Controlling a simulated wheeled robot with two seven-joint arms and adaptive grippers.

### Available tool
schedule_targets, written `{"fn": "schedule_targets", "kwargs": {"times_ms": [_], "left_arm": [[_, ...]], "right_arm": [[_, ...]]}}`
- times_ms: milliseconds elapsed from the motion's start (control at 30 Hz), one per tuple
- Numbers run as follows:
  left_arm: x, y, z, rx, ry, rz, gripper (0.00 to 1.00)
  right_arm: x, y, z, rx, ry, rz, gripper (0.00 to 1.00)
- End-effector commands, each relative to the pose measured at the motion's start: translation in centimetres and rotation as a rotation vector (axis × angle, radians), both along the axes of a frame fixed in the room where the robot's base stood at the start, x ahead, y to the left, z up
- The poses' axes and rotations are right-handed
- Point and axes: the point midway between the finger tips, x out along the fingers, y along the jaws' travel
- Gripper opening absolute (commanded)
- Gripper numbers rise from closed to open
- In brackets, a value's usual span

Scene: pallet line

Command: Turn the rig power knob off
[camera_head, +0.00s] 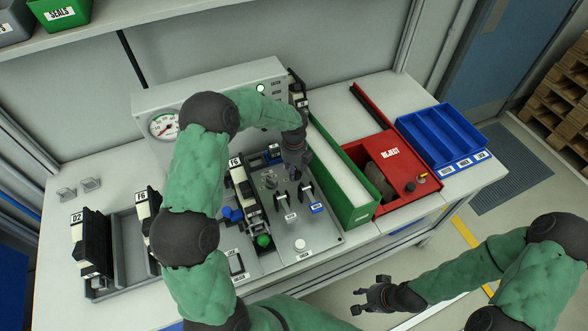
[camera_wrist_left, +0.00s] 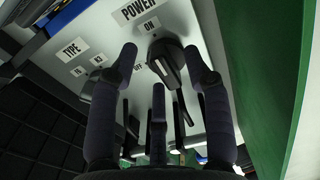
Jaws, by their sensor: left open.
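The rig power knob (camera_wrist_left: 172,62) is black with a raised bar handle. It sits on the grey panel under the POWER label (camera_wrist_left: 142,9), with ON above it and OFF to its left. My left gripper (camera_wrist_left: 162,55) is open, its fingertips on either side of the knob in the wrist view; I cannot tell whether they touch it. In the head view, my left gripper (camera_head: 296,168) is low in front of the rig (camera_head: 225,90), and my arm and wrist hide the knob. My right gripper (camera_head: 371,296) is open and empty, in front of the table.
A green-walled bin (camera_head: 345,190) stands close on the right; its green wall also fills the wrist view's right side. The red REJECT box (camera_head: 410,195) and blue tray (camera_head: 450,137) are farther right.

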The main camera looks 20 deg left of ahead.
Motion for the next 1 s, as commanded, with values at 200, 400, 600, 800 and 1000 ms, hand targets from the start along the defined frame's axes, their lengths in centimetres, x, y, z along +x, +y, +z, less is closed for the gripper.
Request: {"fn": "schedule_targets", "kwargs": {"times_ms": [200, 400, 600, 800, 1000], "left_arm": [[0.01, -0.01, -0.18, 0.000, 0.000, 0.000, 0.49], [0.01, -0.01, -0.16, 0.000, 0.000, 0.000, 0.18], [0.00, -0.01, -0.16, 0.000, 0.000, 0.000, 0.00], [-0.01, -0.02, -0.14, 0.000, 0.000, 0.020, 0.00], [-0.06, -0.02, -0.12, 0.001, 0.001, 0.100, 0.00]], "right_arm": [[0.00, -0.01, -0.01, 0.000, 0.000, 0.000, 0.40], [0.00, -0.01, -0.01, 0.000, 0.000, 0.000, 0.40], [0.00, 0.00, -0.02, 0.000, 0.000, 0.000, 0.40], [0.00, 0.00, 0.03, 0.000, 0.000, 0.000, 0.40], [0.00, 0.01, 0.19, 0.000, 0.000, 0.000, 0.40]]}}
